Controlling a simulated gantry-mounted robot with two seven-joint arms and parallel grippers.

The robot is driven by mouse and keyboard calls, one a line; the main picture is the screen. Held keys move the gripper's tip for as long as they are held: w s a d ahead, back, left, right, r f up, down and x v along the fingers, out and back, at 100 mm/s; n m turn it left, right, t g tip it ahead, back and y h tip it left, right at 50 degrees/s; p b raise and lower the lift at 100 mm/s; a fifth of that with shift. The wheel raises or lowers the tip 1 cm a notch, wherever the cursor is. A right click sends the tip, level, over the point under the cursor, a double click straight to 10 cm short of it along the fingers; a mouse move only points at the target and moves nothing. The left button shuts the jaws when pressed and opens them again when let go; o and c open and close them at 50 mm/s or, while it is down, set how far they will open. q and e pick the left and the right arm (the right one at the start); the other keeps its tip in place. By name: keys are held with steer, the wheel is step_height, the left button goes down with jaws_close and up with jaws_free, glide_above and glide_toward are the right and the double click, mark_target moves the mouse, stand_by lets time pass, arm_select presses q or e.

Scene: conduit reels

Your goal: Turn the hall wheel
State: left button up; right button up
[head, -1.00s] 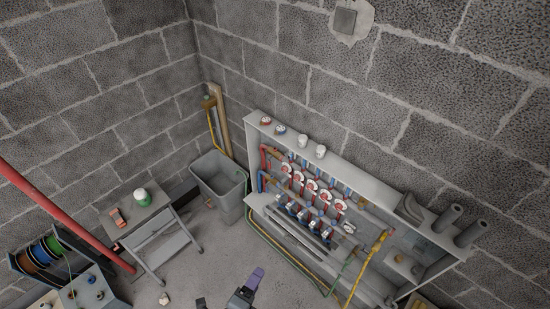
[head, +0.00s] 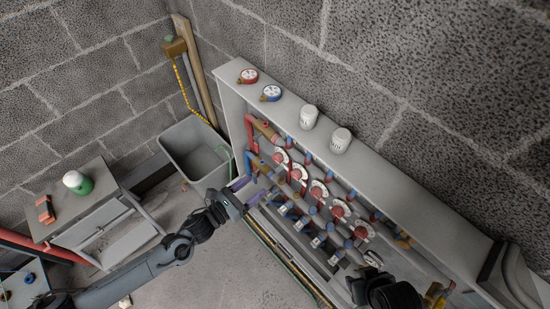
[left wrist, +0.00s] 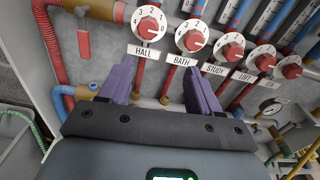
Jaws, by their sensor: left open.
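The hall wheel (left wrist: 149,26) is a red knob on a white numbered dial, at the top of the left wrist view above the label HALL (left wrist: 146,52). In the head view it is the leftmost dial (head: 281,157) of the row in the cabinet. My left gripper (left wrist: 154,84) is open, with purple fingers apart and nothing between them. Its fingertips are below the dial row, near the HALL and BATH labels, apart from the knob. In the head view the left gripper (head: 248,188) is at the cabinet's left end.
The bath wheel (left wrist: 193,40) is close to the right of the hall wheel. Red pipe (left wrist: 53,45) runs at the left. The grey cabinet (head: 230,95) frames the pipes, with gauges and white caps on top. A grey bin (head: 195,150) stands left of it.

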mark_target(275, 160)
arm_select(q)
steer(key=shift+m, duration=0.4)
steer(key=w+d+b, duration=0.1)
steer(key=w+d, duration=0.1)
steer(key=w+d+b, duration=0.1)
steer(key=w+d, duration=0.1)
steer(key=w, duration=0.1)
steer(key=w+d+r+b, duration=0.1)
steer(key=w, duration=0.2)
steer(key=shift+w+d, duration=0.25)
steer(key=shift+d, duration=0.15)
steer(key=shift+b+x, duration=0.4)
steer(key=shift+x, duration=0.4)
arm_select(e)
steer(key=shift+s+a+f, duration=0.1)
steer(key=shift+s+f, duration=0.1)
steer(key=shift+f, duration=0.7)
steer(key=shift+s+d+f, duration=0.1)
steer(key=shift+s+f, duration=0.1)
steer(key=shift+f, duration=0.7)
steer(key=shift+s+a+f, duration=0.1)
steer(key=shift+s+f, duration=0.1)
steer(key=shift+f, duration=0.7)
arm_select(q)
steer(key=shift+r, duration=0.1)
steer(key=shift+c, duration=0.4)
steer(key=c, duration=1)
